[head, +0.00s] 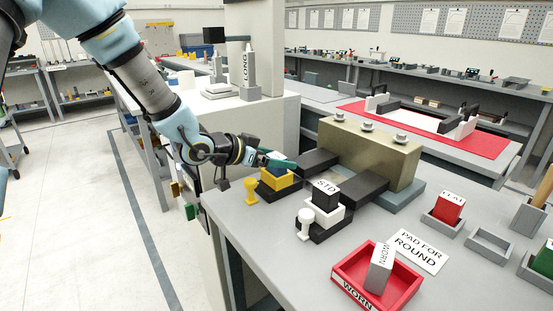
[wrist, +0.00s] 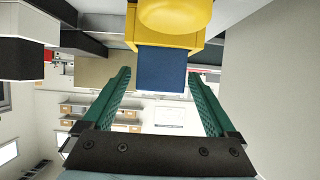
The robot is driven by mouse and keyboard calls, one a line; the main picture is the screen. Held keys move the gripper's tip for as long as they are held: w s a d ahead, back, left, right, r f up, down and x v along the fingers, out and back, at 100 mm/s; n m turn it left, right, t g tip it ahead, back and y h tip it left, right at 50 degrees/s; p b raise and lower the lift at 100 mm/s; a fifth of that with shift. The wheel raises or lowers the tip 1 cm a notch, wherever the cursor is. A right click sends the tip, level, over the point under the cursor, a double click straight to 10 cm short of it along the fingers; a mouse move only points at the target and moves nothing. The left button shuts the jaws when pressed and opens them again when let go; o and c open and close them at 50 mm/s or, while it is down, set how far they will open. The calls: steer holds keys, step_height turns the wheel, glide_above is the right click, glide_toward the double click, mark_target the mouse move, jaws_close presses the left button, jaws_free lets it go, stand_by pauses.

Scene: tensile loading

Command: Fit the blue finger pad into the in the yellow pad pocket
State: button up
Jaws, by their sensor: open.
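The blue finger pad (wrist: 162,68) shows in the wrist view, sticking out of the yellow pad pocket (wrist: 196,42). It appears seated in it; how deep it sits is hidden. In the head view the yellow pocket (head: 278,181) stands on a black block at the table's left edge, with a yellow knob (head: 251,191) beside it. The blue pad is mostly hidden there by my gripper. My gripper (head: 283,162) is at the pocket's top. In the wrist view its green fingers (wrist: 160,88) are apart, one on each side of the blue pad, with visible gaps.
A white pocket (head: 336,213) holds a black pad marked STD (head: 325,193). A beige block (head: 365,150) with dark arms stands behind. A red WORN tray (head: 405,283) holds a grey pad (head: 380,265). Near it lies a PAD FOR ROUND card (head: 417,250), and grey holders stand right.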

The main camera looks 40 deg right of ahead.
steer(key=v, duration=1.2)
steer(key=shift+w, duration=0.1)
steer(key=w+a+f+n+t+y, duration=0.25)
steer(key=w+a+n+y, duration=0.35)
steer(key=a, duration=0.5)
steer(key=w+a+f+n+t+y, duration=0.2)
steer(key=w+a+n+t, duration=0.15)
steer(key=w+a, duration=0.55)
steer(key=s+a+f+n+g+y, duration=0.1)
steer(key=s+a+n, duration=0.3)
steer(key=a, duration=0.5)
steer(key=s+a+n+g+y, duration=0.2)
steer(key=s+a+n+y, duration=0.1)
steer(key=s+a, duration=0.4)
steer(key=shift+s+a+f+n+g+y, duration=0.3)
steer(key=shift+s+a+f+n+g, duration=0.15)
steer(key=shift+a, duration=0.7)
steer(key=shift+w, duration=0.1)
steer(key=shift+c, duration=0.2)
